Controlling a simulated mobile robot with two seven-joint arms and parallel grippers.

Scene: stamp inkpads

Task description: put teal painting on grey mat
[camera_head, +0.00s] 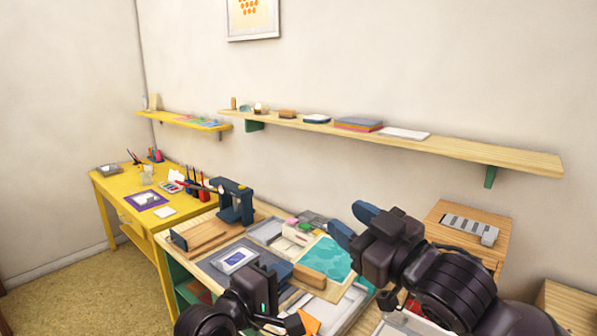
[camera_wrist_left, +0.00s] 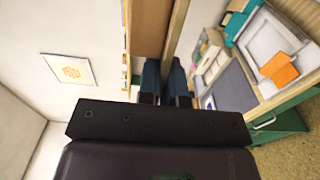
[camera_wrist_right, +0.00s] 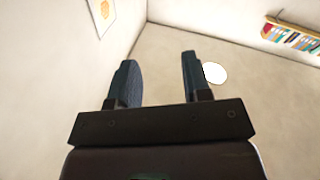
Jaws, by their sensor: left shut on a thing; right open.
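The teal painting (camera_head: 325,260), a teal panel with pale wavy marks, is raised above the right part of the workbench. My left gripper (camera_head: 280,274) is shut on its near left edge. In the left wrist view a brown panel with a pale edge (camera_wrist_left: 150,30), seemingly the painting's back, runs up from my left fingers (camera_wrist_left: 165,82). The grey mat (camera_head: 208,266) lies on the bench left of my left gripper, with a blue-and-white framed card on it. It also shows in the left wrist view (camera_wrist_left: 232,92). My right gripper (camera_head: 352,222) is open and empty, right of the painting.
A white tray (camera_head: 335,315) and orange paper (camera_head: 308,323) lie at the bench's front. A long wall shelf (camera_head: 400,140) runs above. A yellow desk (camera_head: 112,195) stands left.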

